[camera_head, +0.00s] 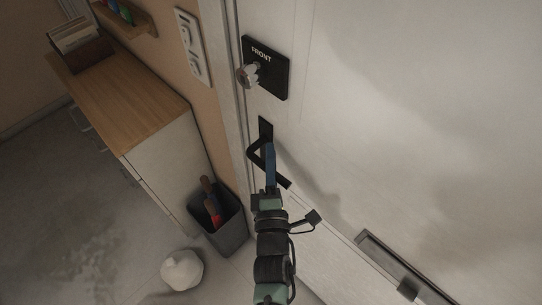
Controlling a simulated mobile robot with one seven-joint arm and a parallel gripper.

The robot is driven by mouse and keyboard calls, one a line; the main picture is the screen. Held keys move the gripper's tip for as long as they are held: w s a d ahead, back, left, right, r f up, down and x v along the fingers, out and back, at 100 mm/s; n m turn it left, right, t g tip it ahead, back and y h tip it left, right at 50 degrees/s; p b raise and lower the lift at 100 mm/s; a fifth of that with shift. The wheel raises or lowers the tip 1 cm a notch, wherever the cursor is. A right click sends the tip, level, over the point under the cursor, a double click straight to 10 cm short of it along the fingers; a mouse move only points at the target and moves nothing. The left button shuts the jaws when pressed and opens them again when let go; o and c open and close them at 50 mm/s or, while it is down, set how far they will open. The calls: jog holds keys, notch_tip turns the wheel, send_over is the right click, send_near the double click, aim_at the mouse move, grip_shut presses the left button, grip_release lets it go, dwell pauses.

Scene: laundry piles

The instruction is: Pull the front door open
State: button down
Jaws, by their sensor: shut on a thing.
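The front door (380,120) is a large pale panel that fills the right half of the head view. A black plate marked FRONT (273,68) with a round metal knob (248,75) sits high near its left edge. Below it is a black lever handle (265,128) on a dark backplate. My gripper (270,150) reaches up from below and is shut on the handle, with its blue finger over it. The gripper hides part of the handle. I cannot tell whether the door is fully closed or slightly ajar.
A wood-topped cabinet (130,85) stands left of the door frame. A grey bin (222,228) with red and dark items stands by it, near a white bag (182,269) on the floor. A dark-framed slot (400,268) sits low on the door. Floor is open at lower left.

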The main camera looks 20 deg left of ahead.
jog(key=shift+f+b, duration=0.15)
jog(key=shift+b, duration=0.15)
dwell(0.5)
jog(key=f+m+t+b, duration=0.1)
jog(key=m+t+b, duration=0.1)
jog(key=b, duration=0.4)
jog(key=f+m+t+h+b, duration=0.1)
jog(key=m+b, duration=0.2)
jog(key=b, duration=0.4)
jog(key=f+m+t+b, duration=0.1)
jog(key=m+t+b, duration=0.1)
jog(key=b, duration=0.4)
jog(key=shift+w+a+f+m+t+h, duration=0.1)
jog(key=shift+w+a+m+t+h, duration=0.05)
jog(key=shift+a+m+t+h, duration=0.15)
jog(key=shift+a+m+h+b, duration=0.1)
jog(key=shift+m+h+b, duration=0.2)
jog(key=shift+m+b, duration=0.15)
